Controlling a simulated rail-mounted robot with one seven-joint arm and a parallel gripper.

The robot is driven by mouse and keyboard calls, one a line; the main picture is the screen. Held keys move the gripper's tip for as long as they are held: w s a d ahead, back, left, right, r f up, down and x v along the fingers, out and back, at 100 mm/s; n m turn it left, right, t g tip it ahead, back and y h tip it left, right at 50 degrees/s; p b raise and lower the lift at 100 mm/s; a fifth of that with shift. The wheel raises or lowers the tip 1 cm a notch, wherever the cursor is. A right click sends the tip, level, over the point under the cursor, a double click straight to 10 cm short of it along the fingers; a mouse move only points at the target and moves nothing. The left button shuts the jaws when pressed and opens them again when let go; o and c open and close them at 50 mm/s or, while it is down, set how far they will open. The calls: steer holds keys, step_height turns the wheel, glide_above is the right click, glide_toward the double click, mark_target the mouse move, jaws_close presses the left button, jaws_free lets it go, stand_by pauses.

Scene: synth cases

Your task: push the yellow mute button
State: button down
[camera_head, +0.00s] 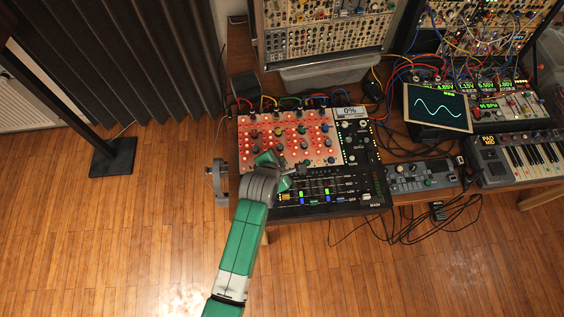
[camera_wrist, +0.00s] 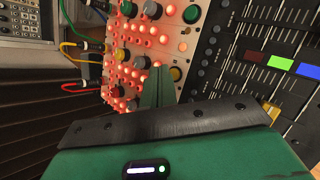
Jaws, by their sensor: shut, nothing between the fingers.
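The mixer (camera_head: 263,192) lies on the table, with a red-lit knob section and a black fader section. In the wrist view, a round yellow button (camera_wrist: 175,74) sits at the lower end of the red panel, beside the black fader section. My gripper (camera_wrist: 158,72) is shut and empty, its green fingers pointing at the panel just left of this button. I cannot tell whether the fingertips touch the panel. In the head view, my gripper (camera_head: 277,160) is over the left part of the mixer, and the yellow button cannot be made out there.
A yellow fader cap (camera_wrist: 270,112) is to the right of my fingers, with red, green and blue ones beyond. Cables (camera_head: 290,99) plug in along the mixer's back edge. A small screen (camera_head: 437,108) and a keyboard (camera_head: 520,155) stand to the right. Headphones (camera_head: 218,182) hang at the left edge.

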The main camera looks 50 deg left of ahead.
stand_by(0.6)
steer(key=shift+f, duration=0.5)
steer(key=shift+r+p, duration=0.5)
step_height(320, 180, up, 6)
steer(key=p, duration=0.6)
